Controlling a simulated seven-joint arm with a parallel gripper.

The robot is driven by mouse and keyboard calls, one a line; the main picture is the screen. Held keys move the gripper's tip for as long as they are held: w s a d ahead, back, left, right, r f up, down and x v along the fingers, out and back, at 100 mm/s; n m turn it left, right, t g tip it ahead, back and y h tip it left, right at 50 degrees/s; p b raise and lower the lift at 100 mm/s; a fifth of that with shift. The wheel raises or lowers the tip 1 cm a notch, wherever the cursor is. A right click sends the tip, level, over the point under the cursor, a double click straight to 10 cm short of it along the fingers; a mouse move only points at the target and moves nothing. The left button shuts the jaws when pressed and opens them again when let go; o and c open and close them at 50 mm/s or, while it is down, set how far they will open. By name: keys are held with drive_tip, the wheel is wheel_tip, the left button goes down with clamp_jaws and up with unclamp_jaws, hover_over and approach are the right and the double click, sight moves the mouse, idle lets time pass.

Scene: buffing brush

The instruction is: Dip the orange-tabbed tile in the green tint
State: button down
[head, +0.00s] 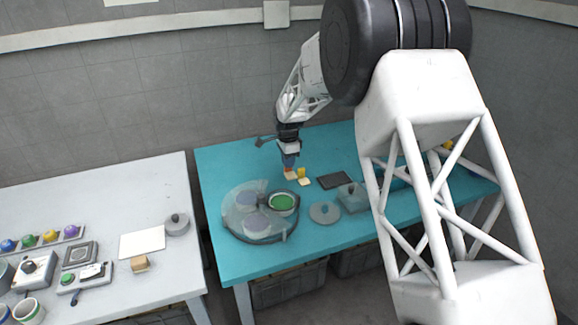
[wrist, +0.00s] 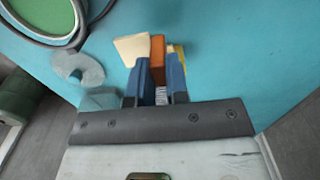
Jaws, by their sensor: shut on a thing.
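My gripper (head: 289,163) is over the teal table, its blue fingers shut on the orange tab (wrist: 157,50) of a cream tile. The orange-tabbed tile (head: 291,176) also shows below the fingers in the head view; its cream plate (wrist: 131,48) sticks out beyond the fingers in the wrist view. I cannot tell whether it touches the table. The green tint (head: 283,202) lies in an uncovered round well of the clear-topped palette (head: 237,217), just in front of my gripper. It also shows at the top left of the wrist view (wrist: 30,15).
A yellow-tabbed tile (head: 304,178) is close to the right of the held one. A dark flat pad (head: 337,180), a round grey lid (head: 325,213) and a grey box (head: 352,197) stand farther right. A white table (head: 105,215) with several items is at left.

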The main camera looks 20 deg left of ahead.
drive_tip(key=s+d+r, duration=0.2)
drive_tip(key=s+r, duration=0.1)
drive_tip(key=s, duration=0.9)
drive_tip(key=shift+d+r, duration=0.2)
drive_tip(key=shift+r, duration=0.05)
drive_tip(key=shift+f, duration=0.2)
drive_tip(key=shift+f, duration=1.5)
drive_tip(key=shift+f, duration=1.9)
idle(2.9)
